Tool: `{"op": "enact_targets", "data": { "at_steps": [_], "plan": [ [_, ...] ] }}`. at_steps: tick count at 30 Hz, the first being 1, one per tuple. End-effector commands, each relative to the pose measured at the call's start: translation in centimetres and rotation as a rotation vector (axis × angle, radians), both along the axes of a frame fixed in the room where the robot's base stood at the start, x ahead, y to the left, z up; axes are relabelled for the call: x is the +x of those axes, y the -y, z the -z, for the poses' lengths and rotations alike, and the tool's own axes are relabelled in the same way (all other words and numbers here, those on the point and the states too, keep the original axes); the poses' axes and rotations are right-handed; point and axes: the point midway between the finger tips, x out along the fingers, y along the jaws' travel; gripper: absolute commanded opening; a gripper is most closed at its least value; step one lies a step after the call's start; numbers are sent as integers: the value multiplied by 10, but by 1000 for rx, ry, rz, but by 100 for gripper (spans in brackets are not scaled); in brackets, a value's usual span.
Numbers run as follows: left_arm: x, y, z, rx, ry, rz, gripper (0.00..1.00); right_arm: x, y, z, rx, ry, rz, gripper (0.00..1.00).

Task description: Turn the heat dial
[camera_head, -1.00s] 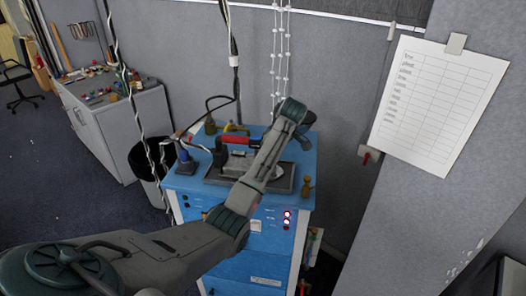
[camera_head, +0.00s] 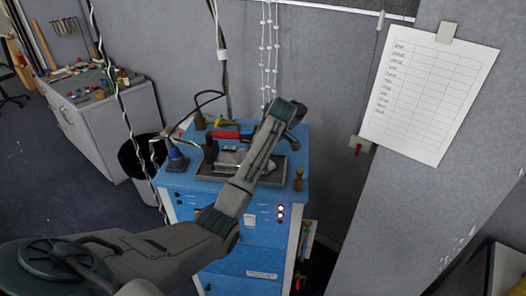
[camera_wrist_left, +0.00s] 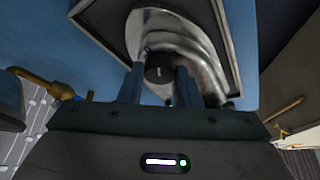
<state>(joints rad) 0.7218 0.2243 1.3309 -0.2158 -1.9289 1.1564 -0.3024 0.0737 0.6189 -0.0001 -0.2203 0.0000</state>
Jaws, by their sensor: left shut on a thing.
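In the left wrist view, a round black dial (camera_wrist_left: 158,70) sits on the tool's shiny metal body (camera_wrist_left: 170,25). My left gripper (camera_wrist_left: 159,84) has one finger on each side of the dial and is shut on it. In the head view, my left arm reaches over the cabinet and its forearm and wrist hide the fingertips, the dial and part of the tool. My right gripper is not in view.
A blue-based object (camera_head: 176,160) and a small brass piece (camera_head: 298,180) stand on the cabinet top near the tray. A black bin (camera_head: 140,165) stands left, a grey partition (camera_head: 410,190) right. Cables hang behind.

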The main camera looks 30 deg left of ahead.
Motion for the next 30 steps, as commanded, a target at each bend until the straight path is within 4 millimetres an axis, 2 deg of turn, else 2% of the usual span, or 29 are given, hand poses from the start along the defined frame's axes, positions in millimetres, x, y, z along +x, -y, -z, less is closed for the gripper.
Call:
{"op": "enact_targets", "data": {
  "at_steps": [3, 9, 20, 21, 24, 30],
  "plan": [
    [-2, -2, 1, 4, 1, 126, 8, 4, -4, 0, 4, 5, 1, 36],
    [-3, -3, 0, 4, 0, 300, 8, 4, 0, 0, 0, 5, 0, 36],
    [-3, -2, 0, 4, 0, 335, 8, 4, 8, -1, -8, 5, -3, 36],
    [-3, -2, 0, 4, 0, 335, 35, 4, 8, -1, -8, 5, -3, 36],
    [-3, -2, 0, 3, 1, 334, 53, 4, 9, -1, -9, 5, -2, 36],
    [-3, -2, 0, 2, 0, 334, 53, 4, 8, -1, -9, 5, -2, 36]
  ]
}}
